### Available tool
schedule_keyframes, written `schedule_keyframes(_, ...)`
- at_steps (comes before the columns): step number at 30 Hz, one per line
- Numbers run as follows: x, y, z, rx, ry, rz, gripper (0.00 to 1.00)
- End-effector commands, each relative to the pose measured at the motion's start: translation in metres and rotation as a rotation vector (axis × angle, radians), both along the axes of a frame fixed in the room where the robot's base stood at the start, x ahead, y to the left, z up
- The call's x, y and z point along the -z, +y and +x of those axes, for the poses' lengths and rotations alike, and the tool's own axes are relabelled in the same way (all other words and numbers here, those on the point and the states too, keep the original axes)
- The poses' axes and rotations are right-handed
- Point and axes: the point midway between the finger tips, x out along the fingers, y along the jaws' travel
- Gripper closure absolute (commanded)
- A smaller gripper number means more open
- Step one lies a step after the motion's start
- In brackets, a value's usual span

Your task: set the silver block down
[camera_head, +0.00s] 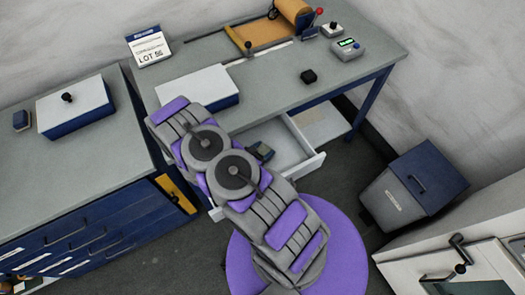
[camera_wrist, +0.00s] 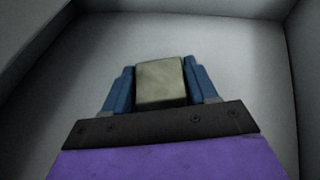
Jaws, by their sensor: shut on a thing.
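A silver block (camera_wrist: 161,84), pale and box-shaped, sits between the two blue fingers of my gripper (camera_wrist: 162,72) in the wrist view. The fingers are shut on its left and right sides. Light grey walls and a flat light floor surround it, matching the inside of the open white drawer (camera_head: 312,166) under the bench in the head view. My arm reaches over that drawer and hides part of it. I cannot tell whether the block's far end touches the drawer floor.
The grey bench (camera_head: 275,78) carries a white-topped box (camera_head: 200,88), a small black block (camera_head: 309,76), a LOT sign (camera_head: 149,47) and a device with a green display (camera_head: 346,50). A blue-lidded bin (camera_head: 412,187) stands right.

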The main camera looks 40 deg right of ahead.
Motion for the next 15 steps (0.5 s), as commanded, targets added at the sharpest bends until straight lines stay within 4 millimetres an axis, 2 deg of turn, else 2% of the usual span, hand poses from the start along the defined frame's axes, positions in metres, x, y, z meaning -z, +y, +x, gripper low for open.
schedule_keyframes(11, 0.0028, -0.0001, 0.0011, -0.001, -0.004, -0.001, 0.99)
schedule_keyframes(12, 0.0027, -0.0001, 0.0013, -0.001, -0.004, 0.0, 0.39)
schedule_keyframes(15, 0.0029, -0.0003, 0.0013, -0.001, -0.003, 0.0, 0.29)
